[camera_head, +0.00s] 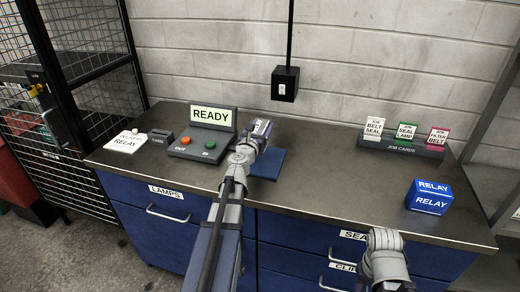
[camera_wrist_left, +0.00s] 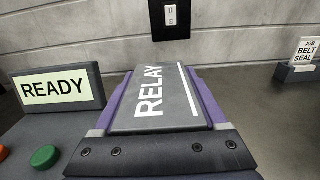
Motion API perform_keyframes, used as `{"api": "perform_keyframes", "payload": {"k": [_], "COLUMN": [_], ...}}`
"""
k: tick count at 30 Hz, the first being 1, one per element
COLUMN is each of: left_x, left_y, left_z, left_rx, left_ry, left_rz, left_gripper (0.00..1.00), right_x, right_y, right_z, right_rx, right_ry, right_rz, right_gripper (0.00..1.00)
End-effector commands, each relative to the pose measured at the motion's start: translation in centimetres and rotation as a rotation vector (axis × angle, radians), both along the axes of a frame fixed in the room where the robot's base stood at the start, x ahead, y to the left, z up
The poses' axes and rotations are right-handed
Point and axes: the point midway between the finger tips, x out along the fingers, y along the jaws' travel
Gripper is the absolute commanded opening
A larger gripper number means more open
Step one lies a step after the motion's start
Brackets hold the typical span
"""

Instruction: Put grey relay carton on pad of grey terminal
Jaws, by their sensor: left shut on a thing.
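The grey relay carton (camera_wrist_left: 180,105) has a white RELAY label and a white stripe. It lies between the purple fingers of my left gripper (camera_head: 261,128), which is shut on it. In the head view the gripper hides most of the carton. The grey terminal (camera_head: 185,150) has a lit READY screen (camera_head: 211,116), an orange button and a green button. A flat blue pad (camera_head: 269,172) lies to the right of the terminal, partly hidden by my left arm. Whether the carton touches anything below is hidden. My right arm shows at the bottom right; its fingers do not show.
A blue relay box (camera_head: 429,196) stands at the right of the bench top (camera_head: 335,180). A job card holder (camera_head: 400,147) stands at the back right. A white relay-labelled block (camera_head: 126,142) and a small dark block (camera_head: 161,136) sit left of the terminal. A switch box (camera_head: 285,83) hangs behind.

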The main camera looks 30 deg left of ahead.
Motion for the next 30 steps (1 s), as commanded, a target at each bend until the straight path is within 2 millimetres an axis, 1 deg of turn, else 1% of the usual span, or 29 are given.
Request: {"api": "perform_keyframes", "payload": {"k": [1,3,8,11,18,20,30], "left_x": [0.0,0.0,0.0,0.0,0.0,0.0,0.0], "left_y": [0.0,0.0,0.0,0.0,0.0,0.0,0.0], "left_z": [-1.5,-1.9,-1.8,-2.2,-5.1,-5.6,-5.5], "left_rx": [0.000,0.000,0.000,0.000,0.000,0.000,0.000], "left_ry": [0.000,0.000,0.000,0.000,0.000,0.000,0.000], "left_rz": [0.000,0.000,-0.001,-0.001,-0.001,-0.001,-0.001], "left_gripper": [0.10,0.10,0.10,0.10,0.10,0.10,0.10], "right_x": [0.0,0.0,0.0,0.0,0.0,0.0,0.0], "right_y": [0.0,0.0,0.0,0.0,0.0,0.0,0.0], "right_z": [-1.5,-1.9,-1.8,-2.2,-5.1,-5.6,-5.5], "right_rx": [0.000,0.000,0.000,0.000,0.000,0.000,0.000], "right_ry": [0.000,0.000,0.000,0.000,0.000,0.000,0.000], "right_rz": [0.000,0.000,0.000,0.000,0.001,0.001,0.001], "right_gripper": [0.50,0.50,0.50,0.50,0.50,0.50,0.50]}}
